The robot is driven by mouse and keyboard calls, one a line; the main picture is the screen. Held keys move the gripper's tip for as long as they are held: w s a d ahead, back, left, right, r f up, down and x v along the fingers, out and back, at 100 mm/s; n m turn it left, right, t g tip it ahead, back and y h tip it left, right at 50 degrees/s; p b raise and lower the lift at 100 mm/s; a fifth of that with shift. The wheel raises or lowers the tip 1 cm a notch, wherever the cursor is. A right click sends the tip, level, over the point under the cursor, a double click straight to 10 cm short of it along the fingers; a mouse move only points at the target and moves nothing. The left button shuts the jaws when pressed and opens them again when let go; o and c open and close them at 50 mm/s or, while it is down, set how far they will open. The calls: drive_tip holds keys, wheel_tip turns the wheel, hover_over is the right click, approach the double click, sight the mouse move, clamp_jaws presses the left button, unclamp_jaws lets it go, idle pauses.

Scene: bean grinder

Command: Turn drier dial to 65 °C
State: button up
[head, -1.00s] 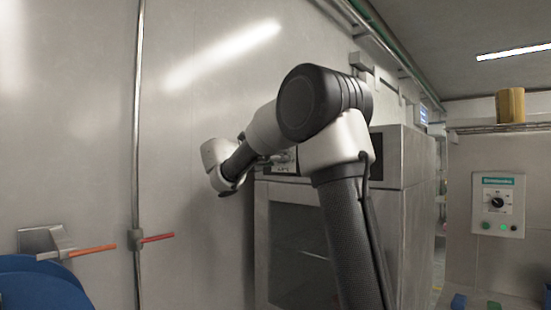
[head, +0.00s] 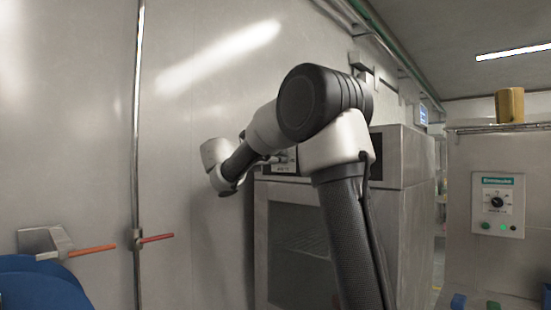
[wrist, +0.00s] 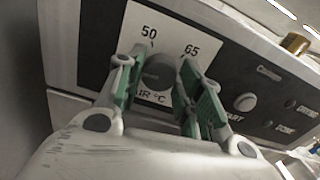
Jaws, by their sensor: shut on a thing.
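The drier (head: 290,205) is a grey cabinet with a glass door, behind my arm in the head view. In the wrist view its dark control panel (wrist: 232,62) carries a white label with the marks 50 (wrist: 149,32) and 65 (wrist: 191,50) and "AIR °C" below. The dark round dial (wrist: 157,72) sits between and below these marks. My gripper (wrist: 157,78) is shut on the dial, with one green-padded finger on each side. The dial's pointer is not clear; a small tick shows under the 50. In the head view my arm hides the fingers and dial.
A START button (wrist: 245,102) and smaller buttons lie right of the dial. In the head view, a wall box (head: 497,204) with another dial is at the right. A yellow container (head: 509,105) stands on a shelf. Red-orange handles (head: 92,250) are at the left.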

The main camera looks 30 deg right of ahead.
drive_tip(key=m, duration=2.6)
drive_tip(key=shift+s+f, duration=0.15)
drive_tip(key=shift+f, duration=0.25)
drive_tip(key=o, duration=1)
drive_tip(key=shift+o, duration=0.2)
drive_tip(key=shift+r, duration=0.1)
drive_tip(key=v, duration=1.2)
